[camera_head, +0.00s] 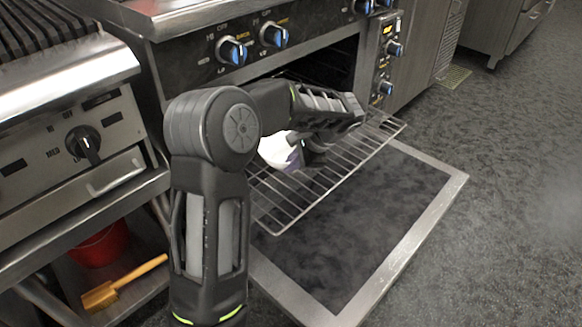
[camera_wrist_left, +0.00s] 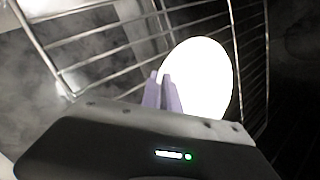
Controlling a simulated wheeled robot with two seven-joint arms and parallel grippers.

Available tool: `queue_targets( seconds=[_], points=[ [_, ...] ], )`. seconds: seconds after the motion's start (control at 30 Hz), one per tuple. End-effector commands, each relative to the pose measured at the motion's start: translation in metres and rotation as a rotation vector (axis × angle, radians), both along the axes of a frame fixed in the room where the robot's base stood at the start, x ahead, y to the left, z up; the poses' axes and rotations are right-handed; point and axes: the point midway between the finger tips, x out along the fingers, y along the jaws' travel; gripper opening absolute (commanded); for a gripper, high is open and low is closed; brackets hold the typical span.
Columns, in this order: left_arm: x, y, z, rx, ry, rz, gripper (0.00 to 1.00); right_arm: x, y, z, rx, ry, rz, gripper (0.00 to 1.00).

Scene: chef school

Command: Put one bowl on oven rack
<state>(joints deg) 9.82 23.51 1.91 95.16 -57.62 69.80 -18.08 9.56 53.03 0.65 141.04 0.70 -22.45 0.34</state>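A white bowl (camera_head: 278,150) is partly hidden behind my left arm, at the left part of the pulled-out wire oven rack (camera_head: 340,178). In the left wrist view the bowl (camera_wrist_left: 205,80) is a bright white oval over the rack bars (camera_wrist_left: 110,70). My left gripper (camera_head: 298,140) is at the bowl's right side in the head view. In the wrist view its purple fingers (camera_wrist_left: 162,92) are close together at the bowl's edge, seemingly pinching the rim. I cannot tell whether the bowl touches the rack. My right gripper is not in view.
The oven door (camera_head: 345,245) is folded down below the rack. The oven front with blue knobs (camera_head: 232,50) stands above. Floor at the right is clear.

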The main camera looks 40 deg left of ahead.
Motion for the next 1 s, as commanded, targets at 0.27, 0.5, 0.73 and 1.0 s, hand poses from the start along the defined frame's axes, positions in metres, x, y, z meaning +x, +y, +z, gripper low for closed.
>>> queue_targets(
  seconds=[0.27,0.5,0.73,1.0],
  points=[
    [0.000,0.000,0.000,0.001,-0.001,0.000,0.00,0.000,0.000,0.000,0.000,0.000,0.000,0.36],
    [0.000,0.000,-0.001,0.000,-0.001,0.001,0.21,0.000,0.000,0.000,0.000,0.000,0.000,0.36],
    [0.000,0.000,-0.001,0.000,-0.001,0.001,0.26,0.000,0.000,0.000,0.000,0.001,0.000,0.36],
    [0.001,-0.005,0.012,0.000,-0.002,-0.001,0.26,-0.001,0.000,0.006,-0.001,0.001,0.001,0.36]
  ],
)
